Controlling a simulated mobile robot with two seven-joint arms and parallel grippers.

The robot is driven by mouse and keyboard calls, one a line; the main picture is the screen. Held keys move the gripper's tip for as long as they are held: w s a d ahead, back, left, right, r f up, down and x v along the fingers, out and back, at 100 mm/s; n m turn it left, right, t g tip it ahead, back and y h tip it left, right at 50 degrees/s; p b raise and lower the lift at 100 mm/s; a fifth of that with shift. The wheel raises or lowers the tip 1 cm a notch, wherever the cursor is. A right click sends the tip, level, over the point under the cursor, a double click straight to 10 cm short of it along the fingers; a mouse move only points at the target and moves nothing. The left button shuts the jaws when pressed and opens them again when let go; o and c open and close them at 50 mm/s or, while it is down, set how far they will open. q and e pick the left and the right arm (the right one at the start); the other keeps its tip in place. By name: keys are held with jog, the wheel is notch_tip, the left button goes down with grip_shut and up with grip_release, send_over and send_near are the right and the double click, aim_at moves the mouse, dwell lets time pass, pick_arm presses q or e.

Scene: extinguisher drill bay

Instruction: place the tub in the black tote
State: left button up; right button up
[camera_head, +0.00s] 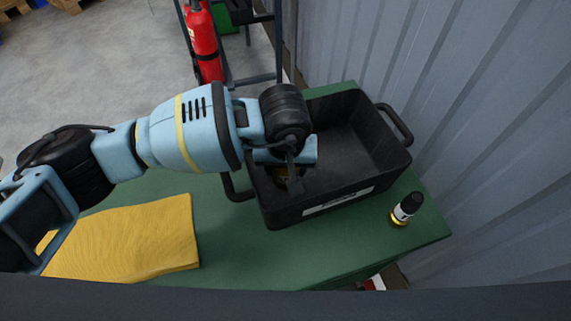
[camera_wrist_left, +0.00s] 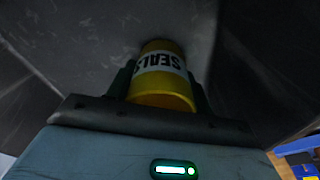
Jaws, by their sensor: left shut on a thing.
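The black tote (camera_head: 355,145) sits on the green table, with a pale label on its front wall and a handle at each end. My left gripper (camera_head: 290,180) reaches down inside the left part of the tote. In the left wrist view, the yellow tub (camera_wrist_left: 162,88) with a white band reading "SEALS" is between the fingers of the left gripper (camera_wrist_left: 160,85), which is shut on it. In the head view the tub is mostly hidden behind the gripper. I cannot tell whether it touches the tote floor. My right gripper is not in view.
A folded yellow cloth (camera_head: 150,237) lies at the left. A red fire extinguisher (camera_head: 203,42) is behind, and a corrugated wall (camera_head: 470,110) is at the right.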

pick_arm(q)
jog(key=o, duration=1)
jog(key=shift+f, duration=0.1)
jog(key=shift+o, duration=0.2)
jog(key=shift+r, duration=0.6)
notch_tip(320, 180, up, 11)
jog(key=s, duration=0.1)
jog(key=shift+s, duration=0.4)
